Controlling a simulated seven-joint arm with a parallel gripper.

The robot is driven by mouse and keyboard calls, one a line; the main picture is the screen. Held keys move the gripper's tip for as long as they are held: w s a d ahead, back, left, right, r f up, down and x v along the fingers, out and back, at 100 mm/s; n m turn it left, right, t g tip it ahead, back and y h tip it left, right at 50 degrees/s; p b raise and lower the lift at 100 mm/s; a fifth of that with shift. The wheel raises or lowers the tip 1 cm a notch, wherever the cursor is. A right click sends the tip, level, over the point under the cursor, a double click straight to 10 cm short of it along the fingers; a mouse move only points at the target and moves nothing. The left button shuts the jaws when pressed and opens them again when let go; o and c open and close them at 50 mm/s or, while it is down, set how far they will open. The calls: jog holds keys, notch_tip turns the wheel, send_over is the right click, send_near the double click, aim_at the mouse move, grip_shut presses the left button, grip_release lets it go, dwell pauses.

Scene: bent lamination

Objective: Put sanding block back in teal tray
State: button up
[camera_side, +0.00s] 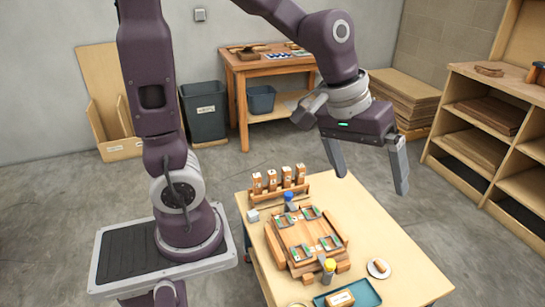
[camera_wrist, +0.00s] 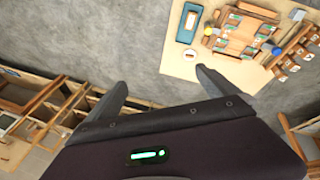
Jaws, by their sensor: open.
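The teal tray (camera_side: 367,293) lies at the near edge of the workbench, partly cut off by the picture's bottom edge. A tan block with a white label (camera_side: 341,299), which looks like the sanding block, lies inside it. Its label is too small to read. In the wrist view the tray (camera_wrist: 181,36) and the block in it (camera_wrist: 190,20) show near the top. My gripper (camera_side: 370,181) is open and empty, high above the bench and well apart from the tray. Its spread fingers also show in the wrist view (camera_wrist: 163,82).
A wooden form with clamps (camera_side: 305,240) fills the bench's middle. A white saucer (camera_side: 379,269) holds a small brown piece. The bench's right side is mostly clear.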

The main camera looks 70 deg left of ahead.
jog(key=s+a+r+m+y, duration=0.1)
jog(key=s+a+r+m, duration=0.1)
jog(key=s, duration=0.6)
jog(key=s+a+r+m+t, duration=0.1)
jog(key=s+a+r+m, duration=0.1)
jog(key=s, duration=0.6)
jog(key=shift+m+t+y, duration=0.3)
jog(key=shift+m+y, duration=0.1)
